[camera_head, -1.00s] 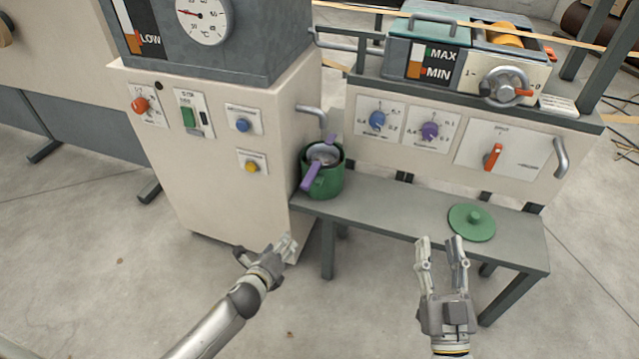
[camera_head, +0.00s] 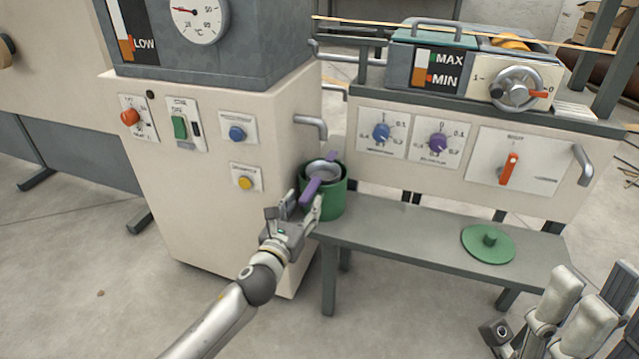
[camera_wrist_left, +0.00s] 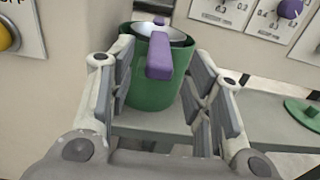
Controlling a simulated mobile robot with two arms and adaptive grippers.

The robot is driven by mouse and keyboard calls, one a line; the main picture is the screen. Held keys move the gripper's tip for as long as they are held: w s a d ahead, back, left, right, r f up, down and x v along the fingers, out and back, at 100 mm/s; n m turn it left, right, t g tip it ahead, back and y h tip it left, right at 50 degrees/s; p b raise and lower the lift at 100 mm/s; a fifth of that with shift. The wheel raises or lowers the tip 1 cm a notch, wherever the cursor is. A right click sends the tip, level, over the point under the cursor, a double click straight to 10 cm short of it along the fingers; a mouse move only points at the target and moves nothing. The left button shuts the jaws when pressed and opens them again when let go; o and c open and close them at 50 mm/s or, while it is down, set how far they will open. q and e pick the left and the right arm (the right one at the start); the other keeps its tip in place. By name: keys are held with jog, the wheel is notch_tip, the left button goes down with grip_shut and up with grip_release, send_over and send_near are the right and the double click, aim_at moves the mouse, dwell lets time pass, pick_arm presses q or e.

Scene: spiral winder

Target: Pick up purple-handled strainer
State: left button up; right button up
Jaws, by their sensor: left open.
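The strainer has a purple handle (camera_head: 312,190) and a grey bowl (camera_head: 322,170). It rests in a green pot (camera_head: 330,205) at the left end of the bench, its handle sticking out over the near rim. My left gripper (camera_head: 304,206) is open just in front of the pot, its fingers either side of the handle's near end. In the left wrist view the handle (camera_wrist_left: 160,58) lies between the spread fingers, apart from both. The bowl is partly hidden inside the pot. My right gripper (camera_head: 588,292) is open and empty at the lower right.
A grey bench (camera_head: 400,225) holds the pot and a green lid (camera_head: 488,243); its middle is clear. A cream cabinet (camera_head: 215,215) stands close left of the pot, with a grey handle (camera_head: 312,125) above. A panel with knobs (camera_head: 382,132) rises behind the bench.

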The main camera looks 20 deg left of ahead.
aim_at(310, 189)
pick_arm(q)
jog(key=shift+w+d+r+b, duration=0.15)
jog(key=shift+w+b, duration=0.4)
jog(key=shift+w, duration=0.85)
jog(key=shift+w+r+b, duration=0.25)
jog(key=shift+w+b, duration=0.25)
jog(key=shift+w, duration=0.85)
jog(key=shift+c, duration=0.3)
grip_shut()
